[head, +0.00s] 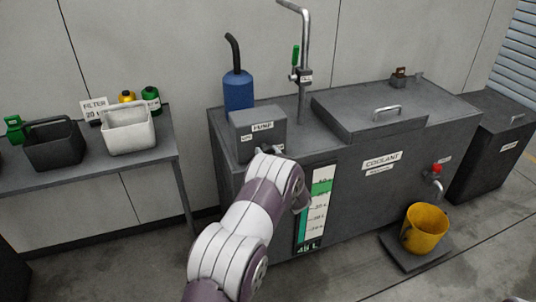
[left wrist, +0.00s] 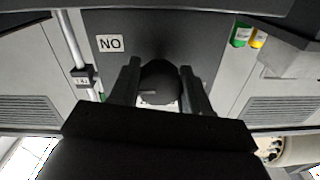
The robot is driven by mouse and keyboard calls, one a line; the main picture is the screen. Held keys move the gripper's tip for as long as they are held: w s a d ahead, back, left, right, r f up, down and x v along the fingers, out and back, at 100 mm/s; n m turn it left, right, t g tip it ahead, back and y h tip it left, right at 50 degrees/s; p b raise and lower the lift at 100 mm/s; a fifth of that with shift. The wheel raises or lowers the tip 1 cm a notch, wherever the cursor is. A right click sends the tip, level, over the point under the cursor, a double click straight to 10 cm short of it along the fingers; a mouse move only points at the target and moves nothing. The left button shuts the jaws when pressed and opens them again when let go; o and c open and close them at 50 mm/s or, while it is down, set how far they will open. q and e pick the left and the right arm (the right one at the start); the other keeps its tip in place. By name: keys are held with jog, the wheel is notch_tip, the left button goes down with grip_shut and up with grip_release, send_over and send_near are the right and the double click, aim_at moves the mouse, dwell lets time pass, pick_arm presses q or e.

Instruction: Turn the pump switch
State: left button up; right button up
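The pump box (head: 262,126), a grey box marked PUMP, stands on the left end of the coolant tank in the head view. Its switch is hidden there behind my left arm. In the left wrist view the dark round pump switch (left wrist: 160,76) sits between the two black fingers of my left gripper (left wrist: 160,82). The fingers lie close against both its sides, apparently gripping it. A white label (left wrist: 110,43), upside down and apparently reading ON, is beside it. My left gripper is mostly hidden by its own arm in the head view. My right gripper is not in view.
The coolant tank (head: 345,215) has a level gauge (head: 317,212) in front. A blue bottle (head: 238,92) and an upright pipe (head: 303,60) stand near the pump box. A yellow bucket (head: 424,230) is at the lower right. A side table (head: 90,172) with bins is at left.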

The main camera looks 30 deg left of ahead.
pick_arm(q)
jog(key=shift+f+n, duration=0.1)
jog(key=shift+n, duration=0.2)
jog(key=n+b, duration=0.2)
jog(key=n, duration=0.1)
jog(key=shift+f+b, duration=0.1)
jog(key=shift+b, duration=0.25)
jog(key=n+b, duration=0.3)
jog(key=n, duration=0.2)
jog(key=n+b, duration=0.4)
jog(key=n, duration=0.1)
jog(key=shift+d+b, duration=0.1)
jog(key=shift+b, duration=0.3)
jog(key=shift+n+h+b, duration=0.3)
jog(key=shift+n+b, duration=0.7)
jog(key=shift+n, duration=0.2)
jog(key=shift+n+b, duration=0.8)
jog(key=shift+r, duration=0.25)
jog(key=o, duration=1)
jog(key=shift+w, duration=0.1)
